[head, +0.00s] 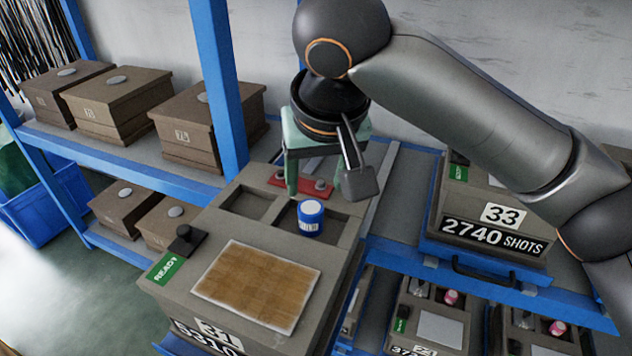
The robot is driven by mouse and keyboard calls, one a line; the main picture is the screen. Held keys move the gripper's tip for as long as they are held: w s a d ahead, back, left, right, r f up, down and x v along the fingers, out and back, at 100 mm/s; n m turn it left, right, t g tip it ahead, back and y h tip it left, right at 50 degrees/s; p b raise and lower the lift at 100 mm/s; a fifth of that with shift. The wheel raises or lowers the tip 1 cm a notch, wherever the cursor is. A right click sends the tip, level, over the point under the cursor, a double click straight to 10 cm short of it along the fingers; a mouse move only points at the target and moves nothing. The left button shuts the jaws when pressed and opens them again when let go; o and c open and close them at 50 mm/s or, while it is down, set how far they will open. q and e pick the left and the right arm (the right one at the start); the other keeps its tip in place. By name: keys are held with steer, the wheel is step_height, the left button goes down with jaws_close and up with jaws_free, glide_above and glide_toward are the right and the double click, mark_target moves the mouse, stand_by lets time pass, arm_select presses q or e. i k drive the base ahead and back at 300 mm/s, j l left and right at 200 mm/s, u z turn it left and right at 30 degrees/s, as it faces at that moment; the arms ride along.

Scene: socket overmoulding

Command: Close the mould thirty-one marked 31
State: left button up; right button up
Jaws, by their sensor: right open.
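The mould marked 31 (225,222) is a grey-brown block in the lower middle, with "31" on a white label on its front. Its top shows recesses, a brown panel with a pale border (258,285), a black knob (186,240) and a green READY tag (166,268). A blue and white cylinder (311,219) stands upright in or beside a recess. A red plate (288,184) with small round knobs lies at the far edge. My right gripper (317,175) is open above that far edge, with greenish fingers pointing down; contact cannot be told. My left gripper is not in view.
The mould marked 33 (502,237) sits on the blue rack to the right. Other moulds stand below it, and brown boxes (117,103) fill the left shelves. A blue post (221,75) rises behind the mould. A blue bin (45,205) is at far left.

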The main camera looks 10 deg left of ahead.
mark_target(255, 286)
steer(key=u, duration=1.05)
steer(key=k, duration=0.5)
